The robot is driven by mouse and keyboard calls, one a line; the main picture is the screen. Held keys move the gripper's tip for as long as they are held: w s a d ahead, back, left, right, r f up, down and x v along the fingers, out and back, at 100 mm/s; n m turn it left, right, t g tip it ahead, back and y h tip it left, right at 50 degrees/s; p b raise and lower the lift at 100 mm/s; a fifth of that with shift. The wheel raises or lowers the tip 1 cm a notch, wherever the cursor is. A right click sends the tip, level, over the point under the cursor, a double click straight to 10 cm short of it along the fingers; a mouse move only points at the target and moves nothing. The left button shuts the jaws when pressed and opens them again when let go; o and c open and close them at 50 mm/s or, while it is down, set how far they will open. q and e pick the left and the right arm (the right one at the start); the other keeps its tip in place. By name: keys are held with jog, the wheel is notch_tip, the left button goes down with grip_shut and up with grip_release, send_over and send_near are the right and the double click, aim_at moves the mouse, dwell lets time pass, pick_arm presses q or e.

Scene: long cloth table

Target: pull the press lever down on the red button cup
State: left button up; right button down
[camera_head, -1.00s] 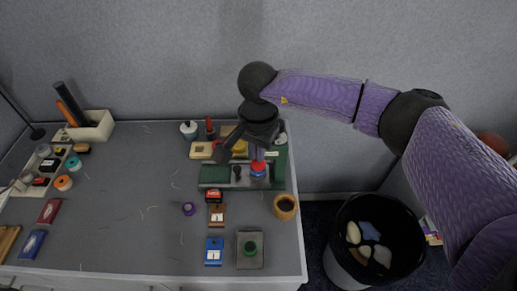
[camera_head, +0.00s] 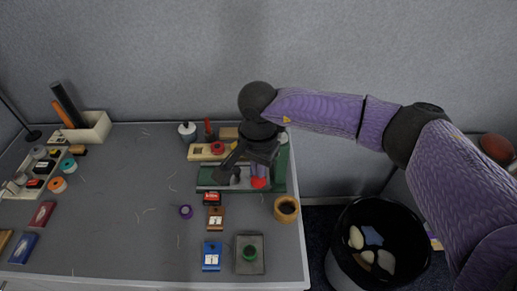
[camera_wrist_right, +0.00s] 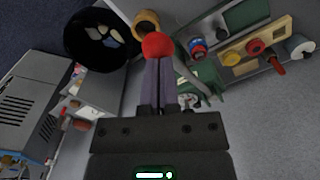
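The red ball knob (camera_wrist_right: 157,45) of the press lever sits at my right fingertips in the right wrist view. A thin metal lever rod (camera_wrist_right: 190,76) runs beside it toward the green press (camera_wrist_right: 205,85). My right gripper (camera_wrist_right: 157,62) has its two purple fingers close together, shut, with the knob at their tips; whether they touch it I cannot tell. In the head view my right gripper (camera_head: 259,177) is over the green press (camera_head: 280,172), with red showing at its tips. The red button cup (camera_wrist_right: 198,48), red over blue, stands apart from the fingers. My left gripper is out of view.
A wooden cup (camera_head: 286,208) stands at the table's right edge. A wooden board with a red button (camera_head: 217,147) and a white jar (camera_head: 187,131) stand behind. A black bin (camera_head: 350,262) is right of the table.

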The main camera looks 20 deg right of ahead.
aim_at(259, 184)
jog(key=shift+s+f+b, duration=0.2)
jog(key=shift+f+b, duration=0.3)
jog(key=shift+f, duration=0.4)
notch_tip(259, 184, down, 3)
jog(key=b, duration=0.3)
jog(key=shift+s+f, duration=0.1)
jog(key=shift+f, duration=0.1)
jog(key=shift+r, duration=0.1)
